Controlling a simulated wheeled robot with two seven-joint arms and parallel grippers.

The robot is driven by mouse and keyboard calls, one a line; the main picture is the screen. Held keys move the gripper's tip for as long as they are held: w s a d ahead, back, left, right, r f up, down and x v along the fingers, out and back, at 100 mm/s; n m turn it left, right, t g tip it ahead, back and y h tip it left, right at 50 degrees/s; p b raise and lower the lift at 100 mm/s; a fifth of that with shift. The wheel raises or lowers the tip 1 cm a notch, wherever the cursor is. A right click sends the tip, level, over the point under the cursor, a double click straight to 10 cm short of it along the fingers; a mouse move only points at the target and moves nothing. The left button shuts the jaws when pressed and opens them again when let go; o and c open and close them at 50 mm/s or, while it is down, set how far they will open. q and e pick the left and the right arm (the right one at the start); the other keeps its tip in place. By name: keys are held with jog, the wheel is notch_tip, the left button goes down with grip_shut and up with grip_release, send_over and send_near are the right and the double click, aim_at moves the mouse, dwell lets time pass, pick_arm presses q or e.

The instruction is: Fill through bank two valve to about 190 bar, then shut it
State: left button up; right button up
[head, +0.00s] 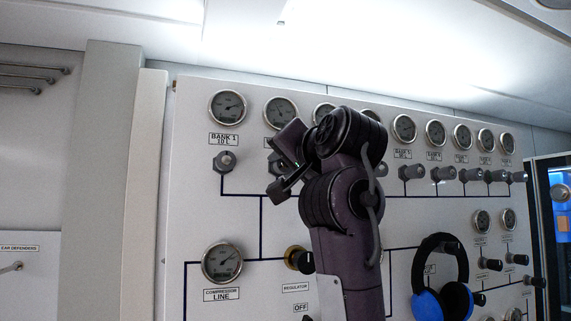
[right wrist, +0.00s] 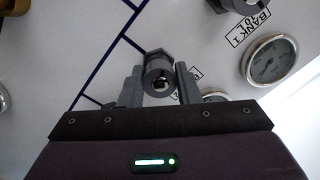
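The bank two valve is a grey knob (head: 275,164) on the white panel, partly hidden by my right gripper in the head view. In the right wrist view the knob (right wrist: 160,73) sits between the two fingertips. The bank two gauge (head: 281,112) is above it; its reading is too small to tell, and its label is mostly covered. My right gripper (head: 283,172) is at the knob, with its fingers (right wrist: 160,80) apart on either side; firm contact does not show. My left gripper is not in view.
The bank 1 knob (head: 224,161) and gauge (head: 227,107) are close on the left. Other bank valves line up to the right. The compression line gauge (head: 222,263) and regulator knob (head: 299,260) are below. Blue ear defenders (head: 441,304) hang at lower right.

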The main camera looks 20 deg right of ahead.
jog(key=shift+c, duration=1.4)
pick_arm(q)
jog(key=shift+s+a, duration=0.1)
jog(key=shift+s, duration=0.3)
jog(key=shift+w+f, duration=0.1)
pick_arm(e)
jog(key=shift+n, duration=0.3)
jog(key=shift+f+n+b, duration=0.1)
jog(key=shift+n+b, duration=0.2)
jog(key=shift+n, duration=0.5)
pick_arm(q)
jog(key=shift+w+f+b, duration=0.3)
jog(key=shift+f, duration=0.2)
pick_arm(e)
jog(key=shift+n, duration=1.6)
jog(key=shift+w, duration=0.1)
jog(key=o, duration=1)
jog(key=shift+w, duration=0.1)
jog(key=shift+c, duration=0.2)
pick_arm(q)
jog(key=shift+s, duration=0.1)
